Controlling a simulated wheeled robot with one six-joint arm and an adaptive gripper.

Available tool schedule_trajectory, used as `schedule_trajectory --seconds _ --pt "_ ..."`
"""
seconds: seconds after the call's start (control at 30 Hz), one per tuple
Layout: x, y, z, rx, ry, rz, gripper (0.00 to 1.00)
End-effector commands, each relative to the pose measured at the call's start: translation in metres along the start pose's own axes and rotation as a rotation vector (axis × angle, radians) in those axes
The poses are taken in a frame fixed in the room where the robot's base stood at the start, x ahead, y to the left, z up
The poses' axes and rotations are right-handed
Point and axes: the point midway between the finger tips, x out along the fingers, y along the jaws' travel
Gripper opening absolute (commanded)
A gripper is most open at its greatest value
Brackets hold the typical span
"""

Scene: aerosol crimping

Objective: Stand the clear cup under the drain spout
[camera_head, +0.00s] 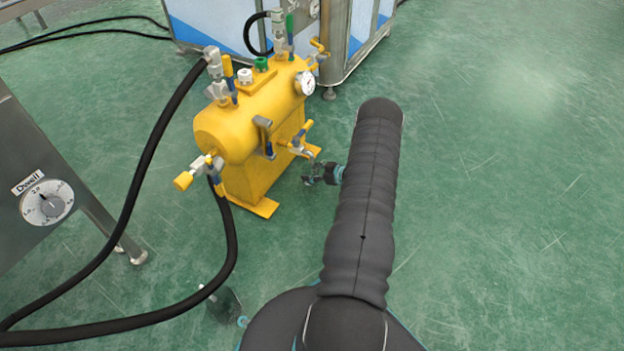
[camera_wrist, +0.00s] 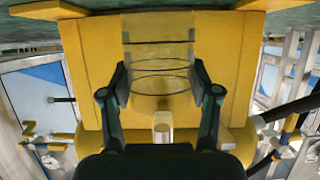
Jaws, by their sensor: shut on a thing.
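The clear cup (camera_wrist: 160,62) is between the two fingers of my gripper (camera_wrist: 160,88) in the wrist view, which is upside down with the floor at the top. The fingers press on its sides. The yellow tank shows through it. A pale metal spout (camera_wrist: 163,128) shows in the wrist view, in line with the cup. In the head view my gripper (camera_head: 322,173) is beside the tank's right end, low near the drain valve and spout (camera_head: 312,151). The cup is hard to make out there, and I cannot tell whether it touches the floor.
The yellow tank (camera_head: 240,130) stands on its base on the green floor, with valves and a gauge (camera_head: 306,83). Black hoses (camera_head: 150,150) run to the left. A steel machine (camera_head: 345,40) stands behind. The floor at right is clear.

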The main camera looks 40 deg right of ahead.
Motion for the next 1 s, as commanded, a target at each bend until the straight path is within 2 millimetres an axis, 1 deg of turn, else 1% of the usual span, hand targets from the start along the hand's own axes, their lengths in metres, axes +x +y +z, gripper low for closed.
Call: schedule_trajectory --seconds 0.03,0.1,0.2,0.6,0.63,0.67,0.7,0.73,1.0 --pt "0.004 -0.001 0.013 0.003 -0.001 0.0 0.35" --pt "0.007 -0.001 0.024 0.004 -0.001 0.0 0.35" --pt "0.011 0.0 0.032 0.001 -0.001 0.001 0.35" --pt "0.013 0.0 0.036 0.001 -0.001 0.0 0.35" --pt "0.013 0.0 0.036 0.001 -0.001 0.0 0.64" --pt "0.012 0.0 0.036 0.0 -0.001 0.0 0.71" --pt "0.012 0.0 0.036 0.0 -0.001 0.0 0.81" --pt "0.012 0.0 0.036 0.0 -0.001 0.0 0.86" --pt "0.012 0.0 0.036 0.001 -0.001 0.0 0.86"
